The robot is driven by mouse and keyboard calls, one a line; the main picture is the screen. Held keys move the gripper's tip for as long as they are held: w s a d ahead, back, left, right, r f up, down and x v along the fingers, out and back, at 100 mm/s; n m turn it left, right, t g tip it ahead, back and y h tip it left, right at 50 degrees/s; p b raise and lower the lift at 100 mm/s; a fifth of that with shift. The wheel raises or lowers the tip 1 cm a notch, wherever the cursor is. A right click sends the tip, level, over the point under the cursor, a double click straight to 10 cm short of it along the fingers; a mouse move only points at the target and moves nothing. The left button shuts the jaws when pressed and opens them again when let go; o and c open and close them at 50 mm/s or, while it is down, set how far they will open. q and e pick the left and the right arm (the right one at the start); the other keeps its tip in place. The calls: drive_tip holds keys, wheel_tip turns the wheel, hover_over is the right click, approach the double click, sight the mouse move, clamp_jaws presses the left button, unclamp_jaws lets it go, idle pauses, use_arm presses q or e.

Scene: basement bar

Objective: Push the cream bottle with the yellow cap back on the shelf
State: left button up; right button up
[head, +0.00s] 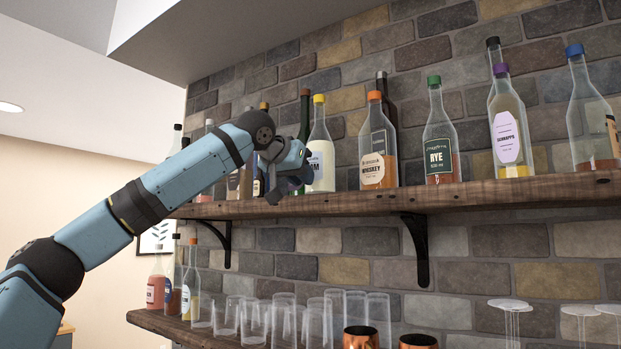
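The cream bottle with the yellow cap (323,157) stands upright on the upper wooden shelf (480,194), with a pale lower half and a partly hidden label. My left gripper (299,178) is at the bottle's left side and in front of part of its lower body. I cannot tell whether it touches the bottle. Its fingers are dark and foreshortened, so I cannot tell if they are open or shut. My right gripper is not in view.
A whiskey bottle (379,147) with an orange cap stands close to the right, with a dark bottle behind it. A rye bottle (440,140) stands further right. More bottles stand left, partly behind my arm. Glasses (375,312) and copper mugs (361,338) are below.

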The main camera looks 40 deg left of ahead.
sight(316, 182)
use_arm(q)
drive_tip(key=shift+w+a+p, duration=0.1)
drive_tip(key=shift+w+p, duration=0.45)
drive_tip(key=shift+w, duration=0.45)
drive_tip(key=shift+w+r, duration=0.1)
drive_tip(key=shift+w+a+p, duration=0.15)
drive_tip(key=shift+w+p, duration=0.6)
drive_tip(key=shift+w, duration=0.55)
drive_tip(key=shift+w+a+p, duration=0.15)
drive_tip(key=shift+w+p, duration=0.6)
drive_tip(key=shift+w, duration=0.55)
drive_tip(key=shift+s+d+f+b, duration=0.1)
drive_tip(key=shift+s+f+b, duration=0.2)
drive_tip(key=shift+s+b, duration=0.25)
drive_tip(key=s+d+b, duration=0.1)
drive_tip(key=s+b, duration=0.3)
drive_tip(key=s, duration=0.7)
drive_tip(key=shift+r, duration=0.2)
drive_tip(key=shift+w, duration=0.1)
